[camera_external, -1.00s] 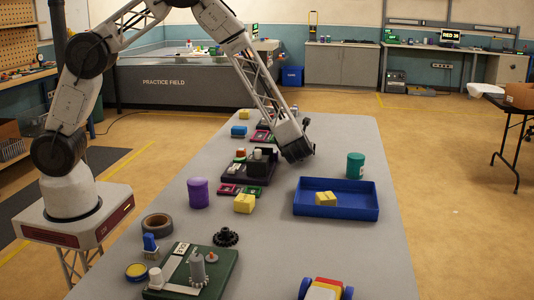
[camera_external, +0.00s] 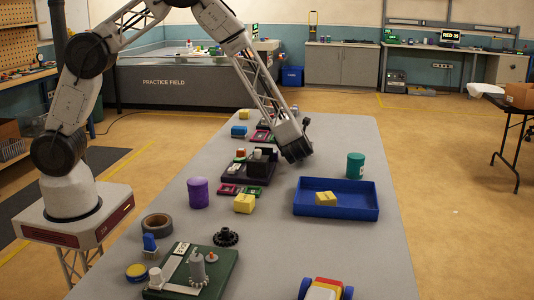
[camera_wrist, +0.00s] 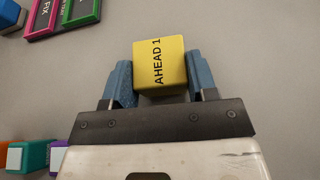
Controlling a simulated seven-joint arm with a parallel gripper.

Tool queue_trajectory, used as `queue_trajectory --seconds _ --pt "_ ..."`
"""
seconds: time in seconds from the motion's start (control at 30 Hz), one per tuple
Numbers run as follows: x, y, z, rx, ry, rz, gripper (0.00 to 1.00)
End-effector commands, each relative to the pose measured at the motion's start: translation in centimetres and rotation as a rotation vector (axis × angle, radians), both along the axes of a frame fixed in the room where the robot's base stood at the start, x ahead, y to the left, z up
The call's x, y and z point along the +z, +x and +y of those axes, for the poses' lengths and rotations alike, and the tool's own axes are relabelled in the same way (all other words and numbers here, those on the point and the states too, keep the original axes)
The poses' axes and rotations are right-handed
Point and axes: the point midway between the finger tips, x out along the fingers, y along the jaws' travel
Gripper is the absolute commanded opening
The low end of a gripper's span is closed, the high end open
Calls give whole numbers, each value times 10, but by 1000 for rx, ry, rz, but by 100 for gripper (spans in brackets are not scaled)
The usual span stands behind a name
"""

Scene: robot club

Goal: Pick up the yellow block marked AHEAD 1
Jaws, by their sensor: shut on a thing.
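The yellow block marked AHEAD 1 (camera_wrist: 160,65) sits between the two blue-grey fingers of my gripper (camera_wrist: 159,80) in the wrist view, its lettering facing the camera. The fingers are shut on its left and right sides. In the external view my gripper (camera_external: 298,152) points down at the far middle of the table, right of the dark tray. The held block is hidden there, and I cannot tell whether it touches the table.
Other yellow blocks stand on the table (camera_external: 244,203) and in the blue tray (camera_external: 348,211). A green cylinder (camera_external: 355,165) stands behind that tray. A dark tray with parts (camera_external: 235,173) is left of my gripper. Pink and green framed pieces (camera_wrist: 45,17) lie upper left in the wrist view.

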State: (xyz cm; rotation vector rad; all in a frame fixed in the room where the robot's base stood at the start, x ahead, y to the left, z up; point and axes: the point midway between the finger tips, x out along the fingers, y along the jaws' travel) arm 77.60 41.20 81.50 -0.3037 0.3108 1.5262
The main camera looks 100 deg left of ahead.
Motion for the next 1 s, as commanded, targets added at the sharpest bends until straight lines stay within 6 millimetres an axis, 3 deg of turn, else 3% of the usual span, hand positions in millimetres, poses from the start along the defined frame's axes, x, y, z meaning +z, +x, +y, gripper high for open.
queue_trajectory --seconds 0.27,0.8,1.0 --pt "18 0 0 -1 1 -1 28" --pt "87 0 0 0 1 -1 28" --pt "98 0 0 0 0 0 28"
